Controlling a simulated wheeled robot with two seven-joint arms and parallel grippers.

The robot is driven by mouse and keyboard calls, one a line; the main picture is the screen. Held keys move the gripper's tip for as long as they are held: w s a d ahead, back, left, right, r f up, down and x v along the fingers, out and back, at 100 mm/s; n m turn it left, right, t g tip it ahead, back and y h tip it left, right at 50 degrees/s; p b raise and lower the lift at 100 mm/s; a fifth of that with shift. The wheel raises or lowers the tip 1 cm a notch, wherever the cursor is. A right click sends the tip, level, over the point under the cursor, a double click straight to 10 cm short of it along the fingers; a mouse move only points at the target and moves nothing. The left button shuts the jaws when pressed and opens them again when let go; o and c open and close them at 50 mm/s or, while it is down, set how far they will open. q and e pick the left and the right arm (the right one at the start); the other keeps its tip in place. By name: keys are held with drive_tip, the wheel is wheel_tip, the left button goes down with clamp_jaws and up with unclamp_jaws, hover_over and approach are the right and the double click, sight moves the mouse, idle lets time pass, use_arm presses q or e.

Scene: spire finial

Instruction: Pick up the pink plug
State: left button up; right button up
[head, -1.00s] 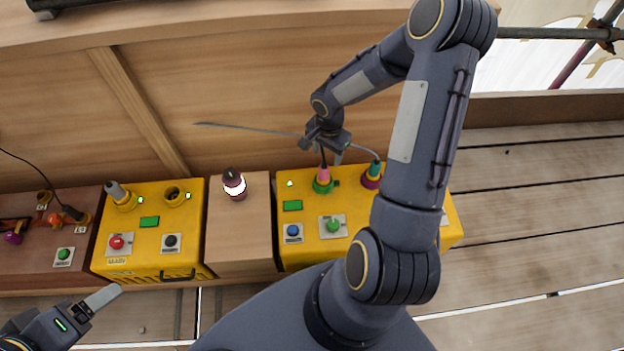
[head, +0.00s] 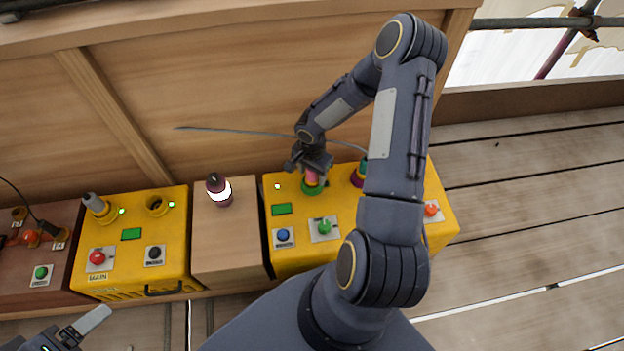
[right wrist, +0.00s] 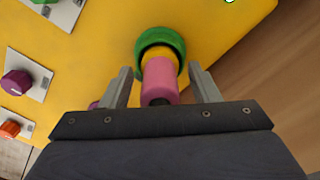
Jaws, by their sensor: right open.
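The pink plug (head: 311,178) sits in a green-ringed socket (head: 313,188) on top of the right yellow box (head: 353,230). In the right wrist view the pink plug (right wrist: 160,80) stands between the two fingers of my right gripper (right wrist: 160,86), with a visible gap on each side. The green ring (right wrist: 166,42) is just beyond the fingertips. In the head view my right gripper (head: 314,167) is over the plug and hides its upper part. My left gripper (head: 92,322) is at the lower left, away from the plug; its jaw opening is unclear.
A teal-and-purple plug (head: 359,174) stands close to the right of the pink one, partly behind my arm. A thin grey cable (head: 250,131) runs behind my right gripper. A purple-and-white plug (head: 218,189) stands on the wooden block (head: 226,235). Another yellow box (head: 133,250) is left of it.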

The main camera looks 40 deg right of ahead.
drive_tip(key=c, duration=1.1)
drive_tip(key=shift+r, duration=0.15)
drive_tip(key=shift+c, duration=0.2)
